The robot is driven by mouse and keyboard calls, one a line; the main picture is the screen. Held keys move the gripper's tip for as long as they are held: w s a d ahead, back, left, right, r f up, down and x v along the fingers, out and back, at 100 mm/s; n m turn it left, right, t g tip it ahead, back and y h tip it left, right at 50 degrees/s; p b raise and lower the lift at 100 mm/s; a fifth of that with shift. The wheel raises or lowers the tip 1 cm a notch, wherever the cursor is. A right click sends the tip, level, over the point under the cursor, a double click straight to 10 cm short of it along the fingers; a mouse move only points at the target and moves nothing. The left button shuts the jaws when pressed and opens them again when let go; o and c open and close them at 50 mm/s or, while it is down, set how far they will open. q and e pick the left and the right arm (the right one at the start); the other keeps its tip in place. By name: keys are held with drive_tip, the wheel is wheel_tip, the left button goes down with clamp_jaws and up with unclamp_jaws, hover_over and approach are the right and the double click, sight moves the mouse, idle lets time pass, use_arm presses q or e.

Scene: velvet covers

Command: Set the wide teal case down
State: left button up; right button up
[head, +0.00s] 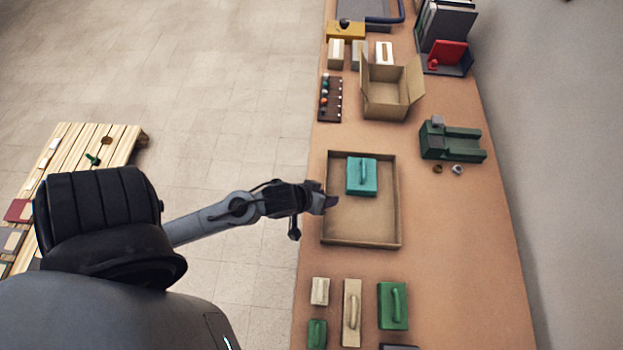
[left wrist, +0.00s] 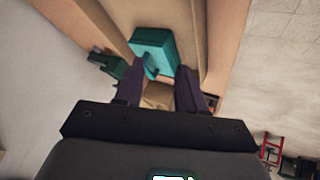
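The wide teal case (head: 369,178), a flat block with a raised handle on top, lies inside the shallow brown tray (head: 399,222), toward its far end. My left gripper (head: 331,202) is over the tray's left rim, just left of the case and apart from it. In the left wrist view, the teal case (left wrist: 158,42) is beyond the spread fingers of the gripper (left wrist: 160,72), with its handle facing them. The fingers are apart with nothing held between them. My right gripper does not show.
An open cardboard box (head: 388,110) stands beyond the tray, with a green machine-like block (head: 450,143) to the right. Cream and green handled cases (head: 392,305) lie on the near table. The near half of the tray is bare.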

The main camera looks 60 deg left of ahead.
use_arm(q)
drive_tip(key=s+d+r+m+g, duration=0.2)
drive_tip(key=s+d+m+g, duration=0.2)
drive_tip(key=s+d+m, duration=0.2)
drive_tip(key=shift+s+d+r+m, duration=0.25)
drive_tip(key=shift+s+r+m, duration=0.1)
drive_tip(key=shift+s+m, duration=0.7)
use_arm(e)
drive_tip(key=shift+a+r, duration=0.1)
use_arm(q)
wheel_tip(320, 180, up, 22)
drive_tip(key=p, duration=2.1)
drive_tip(key=shift+f+p, duration=0.2)
drive_tip(key=shift+p, duration=0.15)
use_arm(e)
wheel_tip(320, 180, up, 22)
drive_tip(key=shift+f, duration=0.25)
use_arm(q)
drive_tip(key=shift+f, duration=0.1)
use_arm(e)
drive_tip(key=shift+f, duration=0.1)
use_arm(q)
drive_tip(key=shift+a, duration=0.1)
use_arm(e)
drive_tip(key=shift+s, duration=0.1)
